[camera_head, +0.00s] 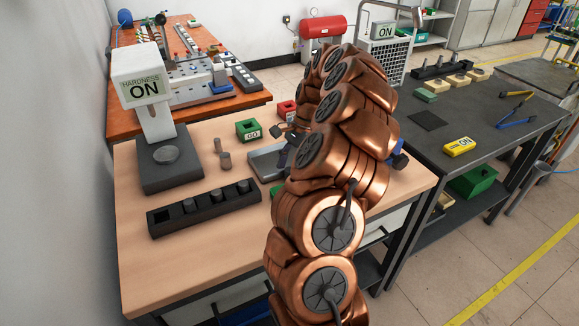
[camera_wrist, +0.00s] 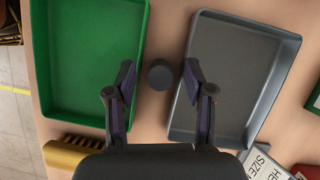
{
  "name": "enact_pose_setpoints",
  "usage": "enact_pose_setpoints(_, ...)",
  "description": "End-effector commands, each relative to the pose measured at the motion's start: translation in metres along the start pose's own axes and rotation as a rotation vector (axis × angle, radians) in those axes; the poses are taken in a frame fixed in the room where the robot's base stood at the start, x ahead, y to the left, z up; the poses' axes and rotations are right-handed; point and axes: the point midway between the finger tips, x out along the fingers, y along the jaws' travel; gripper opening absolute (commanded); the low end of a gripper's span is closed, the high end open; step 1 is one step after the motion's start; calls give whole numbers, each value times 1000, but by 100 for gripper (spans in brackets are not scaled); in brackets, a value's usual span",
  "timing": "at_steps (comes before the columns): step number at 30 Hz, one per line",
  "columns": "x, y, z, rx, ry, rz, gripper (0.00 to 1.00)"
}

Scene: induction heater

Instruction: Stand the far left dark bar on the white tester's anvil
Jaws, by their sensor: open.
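The white tester (camera_head: 148,95) stands at the left of the wooden table, marked HARDNESS ON. Its round anvil (camera_head: 166,154) on the dark base is bare. I cannot tell which bar this is; my arm hides much of the head view.
In the wrist view a green tray (camera_wrist: 90,110) lies left of the bar and a grey tray (camera_wrist: 250,125) lies right, both close to the fingers. A brush (camera_wrist: 75,152) is at the lower left. A green GO bin (camera_head: 248,130) stands behind the small bars.

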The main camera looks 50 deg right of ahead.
Motion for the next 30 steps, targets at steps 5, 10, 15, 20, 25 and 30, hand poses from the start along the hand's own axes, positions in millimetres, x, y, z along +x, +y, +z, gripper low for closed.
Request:
enact_pose_setpoints(5, -13, 0, -1, 1, 2, -1, 53)
enact_pose_setpoints(10, -33, -1, -1, 2, 1, -2, 53)
enact_pose_setpoints(15, -53, -1, -1, 0, 3, -2, 53)
enact_pose_setpoints(20, -70, -1, -1, 1, 4, -5, 53)
enact_pose_setpoints(25, -86, -1, -2, 2, 4, -3, 53)
enact_pose_setpoints(30, -102, 0, 0, 3, 1, -1, 53)
